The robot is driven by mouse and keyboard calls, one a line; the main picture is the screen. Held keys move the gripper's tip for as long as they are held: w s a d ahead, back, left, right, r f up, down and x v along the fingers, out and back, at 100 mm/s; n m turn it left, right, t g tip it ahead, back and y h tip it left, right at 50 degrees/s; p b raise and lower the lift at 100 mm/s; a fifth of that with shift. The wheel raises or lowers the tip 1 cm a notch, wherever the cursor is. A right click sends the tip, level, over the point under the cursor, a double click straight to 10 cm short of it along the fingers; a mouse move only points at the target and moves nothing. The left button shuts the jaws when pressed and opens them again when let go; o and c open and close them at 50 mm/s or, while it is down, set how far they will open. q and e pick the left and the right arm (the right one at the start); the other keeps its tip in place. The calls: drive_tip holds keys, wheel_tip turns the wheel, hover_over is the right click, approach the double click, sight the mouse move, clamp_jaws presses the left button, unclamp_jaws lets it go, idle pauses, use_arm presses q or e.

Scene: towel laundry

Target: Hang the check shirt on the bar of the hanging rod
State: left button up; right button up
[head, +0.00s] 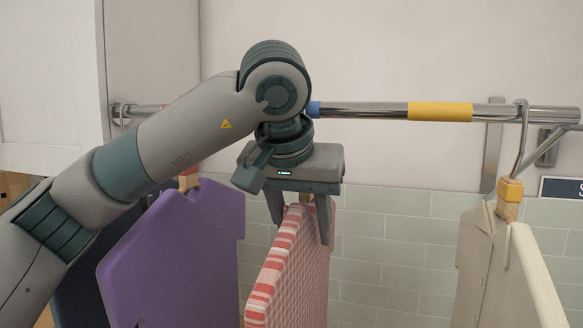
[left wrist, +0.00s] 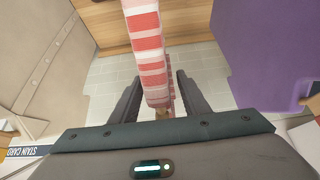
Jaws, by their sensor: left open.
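The red-and-white check shirt (head: 290,275) is a flat upright panel below the hanging rod's bar (head: 365,110). My left gripper (head: 301,222) is open at the shirt's top, pointing down with one finger on each side. The left wrist view shows the shirt (left wrist: 150,55) between the open fingers (left wrist: 158,98), with a gap at each side. The bar is chrome, with a yellow band (head: 440,112) and a blue band (head: 313,109). My arm and gripper hide the shirt's hook and the bar above it, so I cannot tell whether it hangs there. My right gripper is out of view.
A purple garment (head: 185,250) hangs to the left, with a dark one (head: 85,275) behind it. A beige garment (head: 485,265) hangs at the right from a metal hook (head: 522,135) over the bar. The yellow band has free room below it. A tiled wall (head: 395,240) stands behind.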

use_arm(q)
drive_tip(key=b+v, duration=0.3)
drive_tip(key=v, duration=1.3)
drive_tip(key=shift+r, duration=0.2)
